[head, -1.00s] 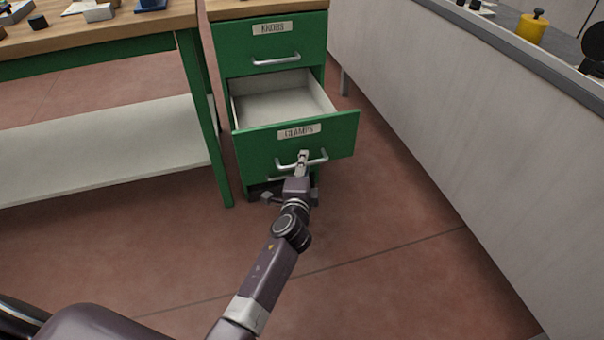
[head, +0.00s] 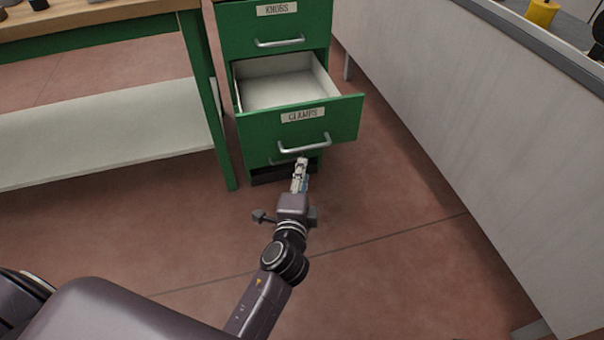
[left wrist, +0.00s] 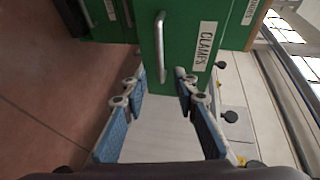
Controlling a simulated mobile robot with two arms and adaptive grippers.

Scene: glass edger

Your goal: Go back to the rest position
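My left gripper (head: 301,162) is just short of the handle (head: 304,144) of the CLAMPS drawer (head: 340,121). In the left wrist view the two blue-padded fingers of the left gripper (left wrist: 160,80) stand apart with nothing between them. The drawer handle (left wrist: 160,48) shows ahead of the fingertips, apart from them. The green CLAMPS drawer is pulled out, and the visible part of its pale inside is empty. My right gripper is not in view.
The KNOBS drawer (head: 270,25) above is shut. A green-legged workbench with a pale lower shelf (head: 100,135) is at left. A long grey-white counter side (head: 450,110) runs along the right. The red floor (head: 400,270) between is clear.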

